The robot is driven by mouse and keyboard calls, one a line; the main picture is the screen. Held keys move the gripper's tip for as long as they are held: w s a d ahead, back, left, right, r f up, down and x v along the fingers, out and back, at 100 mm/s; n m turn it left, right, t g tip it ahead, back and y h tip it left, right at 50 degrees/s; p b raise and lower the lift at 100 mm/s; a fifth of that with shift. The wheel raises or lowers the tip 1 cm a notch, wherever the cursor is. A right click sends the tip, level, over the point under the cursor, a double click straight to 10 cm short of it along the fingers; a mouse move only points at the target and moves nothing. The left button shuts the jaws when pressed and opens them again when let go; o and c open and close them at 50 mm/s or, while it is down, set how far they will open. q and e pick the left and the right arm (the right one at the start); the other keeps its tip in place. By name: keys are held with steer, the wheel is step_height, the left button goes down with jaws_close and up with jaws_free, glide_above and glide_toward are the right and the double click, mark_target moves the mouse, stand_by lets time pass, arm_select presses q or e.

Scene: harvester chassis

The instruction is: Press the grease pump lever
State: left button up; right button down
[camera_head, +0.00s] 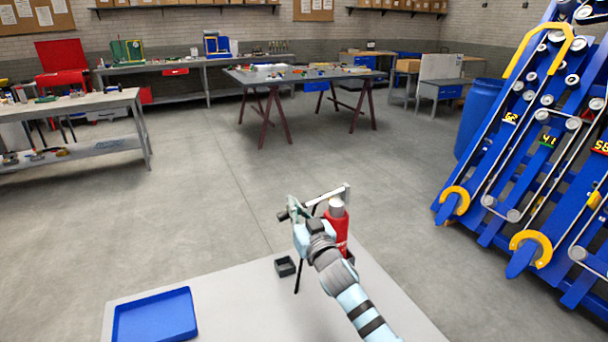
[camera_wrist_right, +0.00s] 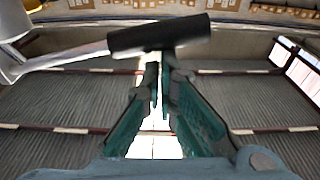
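The grease pump (camera_head: 336,232) is a red cylinder with a pale metal top, standing upright near the back edge of the light table. Its grey metal lever (camera_head: 328,195) runs from the top toward the left and ends in a black grip (camera_head: 283,215). In the right wrist view the lever (camera_wrist_right: 75,55) comes in from the left and its black grip (camera_wrist_right: 158,35) lies across the fingertips. My right gripper (camera_head: 297,209) is at the grip end, and its teal fingers (camera_wrist_right: 164,72) come together just below the grip. I cannot tell whether they touch it. My left gripper is not in view.
A blue tray (camera_head: 155,318) lies on the table (camera_head: 235,300) at the front left. A small black box (camera_head: 285,266) stands left of the pump. Blue harvester parts (camera_head: 540,150) rise at the right.

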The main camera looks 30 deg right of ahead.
steer(key=shift+f, duration=0.1)
step_height(320, 180, up, 5)
steer(key=p, duration=0.5)
steer(key=s+a+f+b, duration=0.1)
steer(key=s+f+b, duration=0.1)
steer(key=s, duration=0.7)
steer(key=shift+a+f+b, duration=0.2)
steer(key=shift+a+b, duration=0.2)
steer(key=shift+b, duration=0.3)
